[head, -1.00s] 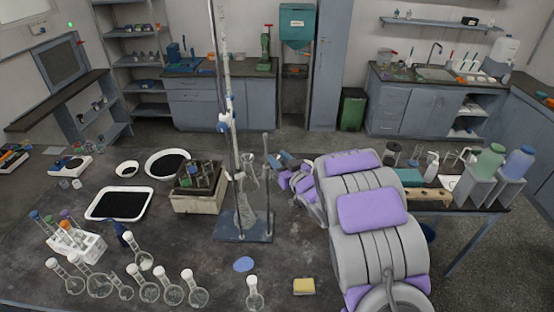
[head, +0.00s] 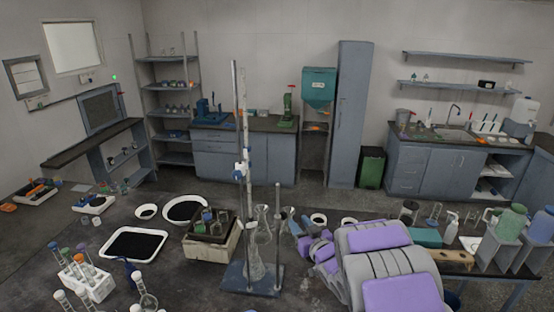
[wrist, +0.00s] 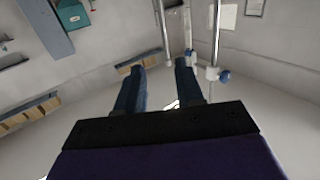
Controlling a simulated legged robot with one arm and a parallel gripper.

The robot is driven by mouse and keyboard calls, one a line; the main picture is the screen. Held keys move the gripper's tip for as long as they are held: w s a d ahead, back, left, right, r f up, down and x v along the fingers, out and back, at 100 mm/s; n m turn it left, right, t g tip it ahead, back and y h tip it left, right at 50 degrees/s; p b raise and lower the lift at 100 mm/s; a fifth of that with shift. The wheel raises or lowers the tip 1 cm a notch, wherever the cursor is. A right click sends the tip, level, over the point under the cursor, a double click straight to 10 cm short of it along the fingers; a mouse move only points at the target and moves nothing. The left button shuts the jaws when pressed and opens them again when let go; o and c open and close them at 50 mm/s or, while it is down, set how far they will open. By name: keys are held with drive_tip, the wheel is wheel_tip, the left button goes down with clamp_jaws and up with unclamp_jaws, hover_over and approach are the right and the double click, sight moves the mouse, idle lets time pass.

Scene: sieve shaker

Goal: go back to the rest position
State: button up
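My gripper (head: 297,228) is just right of the burette stand (head: 252,278) in the head view, above the dark bench and partly hidden by my grey and purple arm. In the wrist view, the two dark blue fingers (wrist: 160,68) are apart with nothing held between them. The stand's metal rods show beyond the fingers in the wrist view, close to the right finger. Whether they touch cannot be told.
A conical flask (head: 255,262) stands at the burette stand. A box with bottles (head: 202,249), a white tray (head: 148,232) and a tube rack (head: 102,287) lie to the left. Green and blue bottles (head: 512,220) stand at the right. Floor lies open behind the bench.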

drive_tip(key=s+d+f+m+g+h+b, duration=0.2)
drive_tip(key=s+d+f+g+h+b, duration=0.25)
drive_tip(key=s, duration=0.35)
drive_tip(key=s+d+f+m+g+h+b, duration=0.25)
drive_tip(key=s+d+h+b, duration=0.2)
drive_tip(key=s, duration=0.25)
drive_tip(key=s+a+f+g+y+b, duration=0.1)
drive_tip(key=s+f+g+b, duration=0.1)
drive_tip(key=s, duration=1)
drive_tip(key=s+a+f+g+b, duration=0.2)
drive_tip(key=s+g, duration=0.3)
drive_tip(key=s, duration=0.7)
drive_tip(key=s+a+f+g+y+b, duration=0.1)
drive_tip(key=s+g+b, duration=0.3)
drive_tip(key=s, duration=0.9)
drive_tip(key=shift+a+f+y, duration=0.3)
drive_tip(key=shift+a+f, duration=0.4)
drive_tip(key=shift+f, duration=0.05)
drive_tip(key=shift+w, duration=0.1)
